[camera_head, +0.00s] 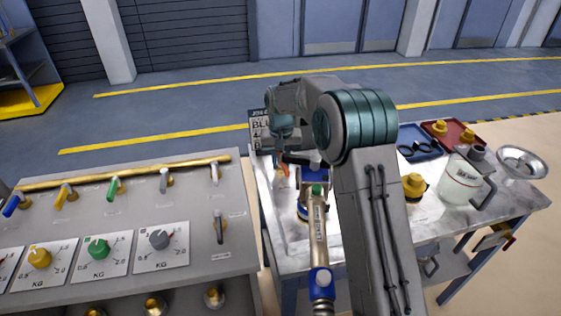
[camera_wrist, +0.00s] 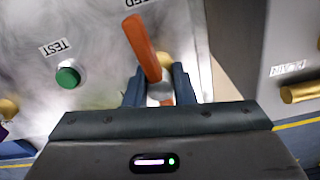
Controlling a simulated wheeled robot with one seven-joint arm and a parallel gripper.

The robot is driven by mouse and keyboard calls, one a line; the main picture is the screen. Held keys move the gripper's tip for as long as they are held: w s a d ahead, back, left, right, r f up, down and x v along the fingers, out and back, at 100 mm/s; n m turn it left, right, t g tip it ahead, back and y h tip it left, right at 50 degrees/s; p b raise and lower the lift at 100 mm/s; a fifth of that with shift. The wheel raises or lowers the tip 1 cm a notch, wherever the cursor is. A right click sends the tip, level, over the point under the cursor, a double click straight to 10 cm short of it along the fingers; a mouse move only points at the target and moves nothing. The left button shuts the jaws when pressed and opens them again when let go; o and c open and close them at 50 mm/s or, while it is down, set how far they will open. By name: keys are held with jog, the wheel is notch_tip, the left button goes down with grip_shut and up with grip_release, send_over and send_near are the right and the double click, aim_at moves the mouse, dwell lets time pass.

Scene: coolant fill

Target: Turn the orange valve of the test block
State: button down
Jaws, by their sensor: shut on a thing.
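The orange valve handle (camera_wrist: 142,48) stands out from the pale, smudged face of the test block (camera_wrist: 100,40) in the wrist view. My gripper (camera_wrist: 158,88) is shut around the lower part of the valve, one dark finger on each side. The handle sticks out past the fingers toward the top, leaning left, and a bit of orange shows below. In the head view a small orange piece (camera_head: 284,166) shows below my gripper (camera_head: 284,150); my arm hides part of the block there.
A green button (camera_wrist: 67,77) beside a TEST label sits left of the valve. A brass fitting (camera_wrist: 302,92) is at the right. On the bench are a white jug (camera_head: 460,180), a blue tray (camera_head: 420,148) and a metal bowl (camera_head: 522,162). A grey valve panel (camera_head: 130,210) stands left.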

dwell(0.4)
jog(key=c, duration=1.2)
grip_release()
jog(key=shift+r, duration=0.1)
notch_tip(320, 180, up, 14)
